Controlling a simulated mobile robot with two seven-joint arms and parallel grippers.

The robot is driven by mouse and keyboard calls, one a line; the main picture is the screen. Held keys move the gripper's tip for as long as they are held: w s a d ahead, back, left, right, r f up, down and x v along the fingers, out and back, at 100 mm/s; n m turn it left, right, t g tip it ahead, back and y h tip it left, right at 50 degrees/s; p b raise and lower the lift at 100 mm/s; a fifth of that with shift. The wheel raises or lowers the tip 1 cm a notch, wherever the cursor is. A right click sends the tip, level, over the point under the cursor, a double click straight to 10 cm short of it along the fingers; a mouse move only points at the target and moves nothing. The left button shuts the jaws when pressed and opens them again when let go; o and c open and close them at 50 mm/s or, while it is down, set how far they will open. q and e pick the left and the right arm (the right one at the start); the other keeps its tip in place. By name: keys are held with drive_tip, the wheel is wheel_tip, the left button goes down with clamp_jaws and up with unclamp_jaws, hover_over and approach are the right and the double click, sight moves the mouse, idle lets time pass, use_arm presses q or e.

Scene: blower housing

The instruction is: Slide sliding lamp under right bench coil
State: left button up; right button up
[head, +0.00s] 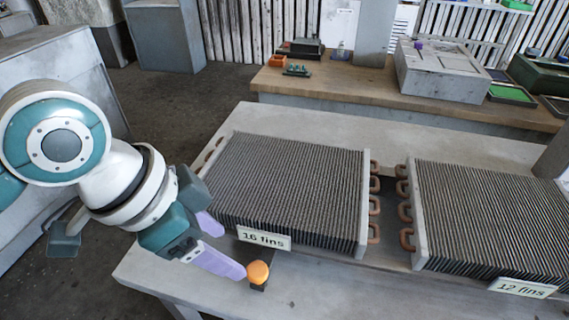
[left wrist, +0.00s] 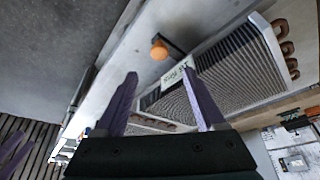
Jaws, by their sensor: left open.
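The sliding lamp (head: 258,272) is an orange knob on a small dark base. It sits on the grey bench in front of the left coil, near its "16 fins" label. The right bench coil (head: 490,220) is a finned block labelled "12 fins", to the right of the lamp. My left gripper (head: 231,252) has purple fingers, open and empty, just left of the lamp. In the left wrist view the lamp's orange top (left wrist: 159,50) lies beyond the open fingertips (left wrist: 160,74), roughly midway between them.
The left coil (head: 285,190), labelled "16 fins", stands close to my left gripper. Copper bends line the gap between the coils. The bench front (head: 330,298) is clear right of the lamp. A wooden-topped table (head: 350,95) behind holds boxes and trays.

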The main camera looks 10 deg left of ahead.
sight(256, 270)
use_arm(q)
drive_tip(key=b+x, duration=0.2)
drive_tip(key=x, duration=0.7)
drive_tip(key=shift+d+f, duration=0.1)
drive_tip(key=shift+f, duration=0.25)
drive_tip(key=shift+c, duration=0.4)
clamp_jaws()
idle(0.5)
